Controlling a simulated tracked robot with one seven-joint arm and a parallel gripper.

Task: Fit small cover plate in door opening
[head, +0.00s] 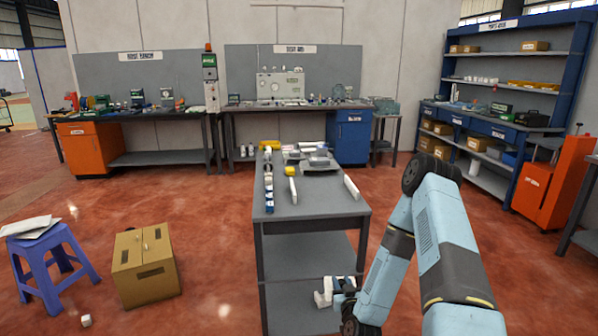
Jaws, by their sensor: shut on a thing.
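My gripper (340,287) is low at the front right of the grey work table (312,207), in front of its lower shelf. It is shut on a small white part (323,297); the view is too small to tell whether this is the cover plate. On the table top lie a grey-and-white assembly (318,160), white bars (293,190), another white bar (351,186) and a row of small dark and white parts (268,180) along the left edge. I cannot make out the door opening.
A cardboard box (147,268) and a blue stool (50,255) stand on the floor at left, with a small white block (86,320) nearby. Workbenches line the back wall. A blue shelf unit (515,90) and an orange cabinet (552,185) stand at right.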

